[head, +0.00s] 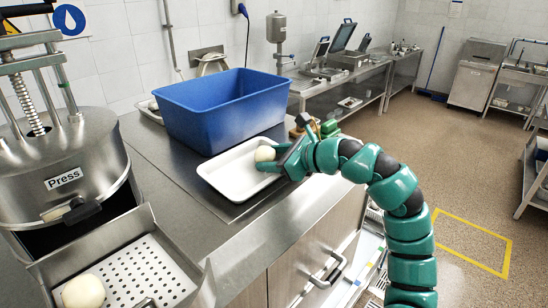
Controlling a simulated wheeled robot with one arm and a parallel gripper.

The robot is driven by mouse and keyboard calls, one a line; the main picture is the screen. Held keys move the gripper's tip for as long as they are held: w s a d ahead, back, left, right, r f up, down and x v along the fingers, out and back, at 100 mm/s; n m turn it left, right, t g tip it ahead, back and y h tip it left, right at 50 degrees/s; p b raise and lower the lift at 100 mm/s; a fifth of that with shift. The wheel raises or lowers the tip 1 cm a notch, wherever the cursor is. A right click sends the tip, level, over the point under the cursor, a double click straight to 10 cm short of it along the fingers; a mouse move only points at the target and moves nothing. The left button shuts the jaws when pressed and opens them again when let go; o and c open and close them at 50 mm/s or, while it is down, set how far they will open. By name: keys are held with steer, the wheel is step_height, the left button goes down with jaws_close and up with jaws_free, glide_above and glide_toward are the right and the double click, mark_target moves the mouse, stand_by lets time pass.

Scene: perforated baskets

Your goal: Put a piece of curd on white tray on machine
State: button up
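The white tray (222,181) lies on a flat steel surface in front of the blue bin. A round white piece of curd (265,154) is over the right part of the tray, at the tips of my gripper (274,157). One dark green finger is below the curd and the other is above and right of it. I cannot tell whether the fingers press on the curd or whether it rests on the tray. Another piece of curd (83,292) lies at the lower left in the perforated steel tray (140,272).
A large blue bin (225,112) stands just behind the white tray. The steel press (62,165) is at the left. Small coloured items (318,127) stand behind my gripper. Steel benches (345,80) line the back wall, and the floor at right is open.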

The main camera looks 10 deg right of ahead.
steer(key=shift+s+f, duration=0.1)
steer(key=shift+f, duration=0.25)
steer(key=b+v, duration=0.4)
steer(key=v, duration=0.7)
steer(key=shift+w+d+r+b, duration=0.1)
steer(key=shift+w+r+b, duration=0.1)
steer(key=shift+b, duration=0.2)
steer(key=shift+s+d+r, duration=0.2)
steer(key=shift+s+r, duration=0.05)
steer(key=shift+s, duration=0.1)
